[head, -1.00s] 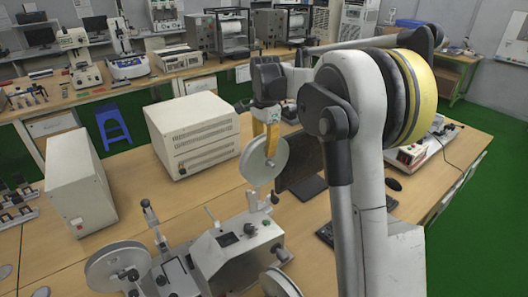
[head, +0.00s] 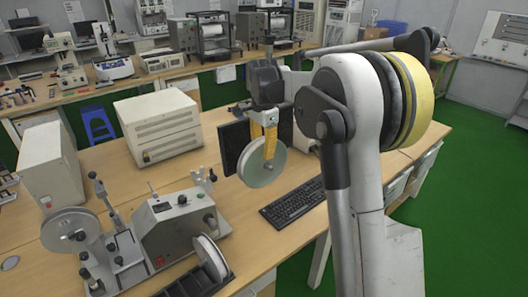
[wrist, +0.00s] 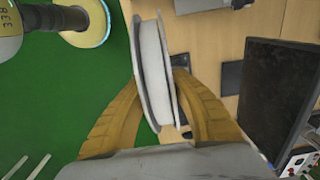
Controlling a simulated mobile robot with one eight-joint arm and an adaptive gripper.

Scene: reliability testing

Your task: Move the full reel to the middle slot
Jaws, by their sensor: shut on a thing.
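A dark rack (head: 190,284) stands at the table's front edge, partly cut off by the frame. Another reel (head: 211,257) stands at its right end. The middle slot cannot be made out clearly.
A winding machine (head: 178,228) with a reel (head: 70,231) on its left stands behind the rack. A beige box (head: 158,128) is further back.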

